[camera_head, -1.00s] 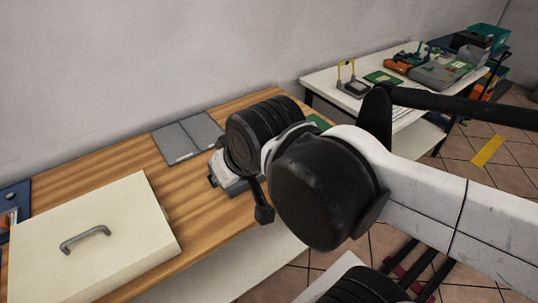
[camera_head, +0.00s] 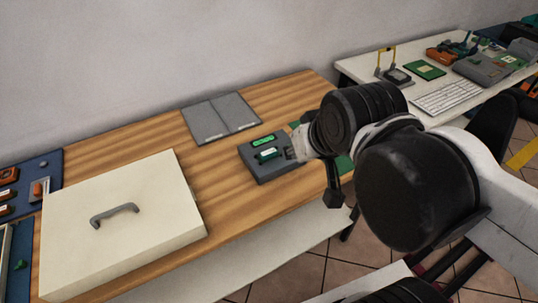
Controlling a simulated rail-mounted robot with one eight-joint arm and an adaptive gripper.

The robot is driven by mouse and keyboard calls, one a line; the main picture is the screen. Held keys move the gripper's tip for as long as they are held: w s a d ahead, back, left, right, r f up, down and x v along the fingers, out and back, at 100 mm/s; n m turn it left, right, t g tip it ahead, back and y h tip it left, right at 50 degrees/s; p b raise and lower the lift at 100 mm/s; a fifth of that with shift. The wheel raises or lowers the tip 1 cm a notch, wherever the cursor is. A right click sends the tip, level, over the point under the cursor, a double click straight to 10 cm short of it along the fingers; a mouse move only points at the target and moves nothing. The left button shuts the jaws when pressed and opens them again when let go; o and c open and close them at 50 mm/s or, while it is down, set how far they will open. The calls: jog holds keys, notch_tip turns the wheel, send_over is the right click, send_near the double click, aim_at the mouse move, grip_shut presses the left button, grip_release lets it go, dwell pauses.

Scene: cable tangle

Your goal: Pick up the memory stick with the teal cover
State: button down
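A dark grey holder (camera_head: 262,172) stands on the wooden bench, with two small green-topped pieces on it. The rear piece (camera_head: 263,140) is brighter green. The front piece (camera_head: 267,155) is darker green, with a pale part. They are too small for me to tell which is the memory stick with the teal cover. My gripper (camera_head: 297,146) is at the right edge of the holder, largely hidden behind my black and white arm. I cannot see whether its fingers are apart or touching anything.
A cream box lid with a grey handle (camera_head: 150,215) lies left of the holder. A grey folder (camera_head: 221,117) lies behind it. A blue tray (camera_head: 50,170) is at far left. A white table (camera_head: 360,68) with a keyboard (camera_head: 447,97) stands at right. Bare wood separates lid and holder.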

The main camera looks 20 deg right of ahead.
dwell(0.3)
jog(key=c, duration=1.5)
grip_release()
